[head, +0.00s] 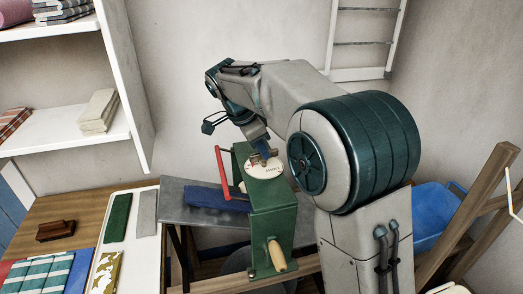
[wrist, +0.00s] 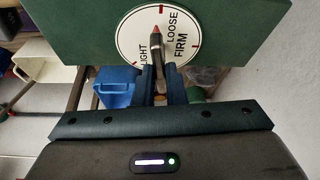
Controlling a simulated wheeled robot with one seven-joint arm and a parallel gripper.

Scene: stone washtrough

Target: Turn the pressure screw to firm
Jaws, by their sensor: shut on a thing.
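The pressure screw (wrist: 156,42) is a dark bar-shaped handle with a red tip, over a round white dial (wrist: 129,42). The dial reads LIGHT, LOOSE and FIRM and has red marks; it lies on top of a green box-shaped machine (head: 268,215). In the wrist view the red tip points up the picture, just left of the word LOOSE, with FIRM to the right of the bar. My gripper (wrist: 158,72) is shut on the screw's near end, its blue fingers either side. In the head view my gripper (head: 262,152) comes down onto the dial and partly hides it.
A red lever (head: 222,172) stands at the machine's left side and a wooden crank handle (head: 277,255) sticks out in front. A grey bench (head: 178,190) with dark blue cloth is left. A blue tub (head: 432,215) and wooden frame (head: 470,220) stand right.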

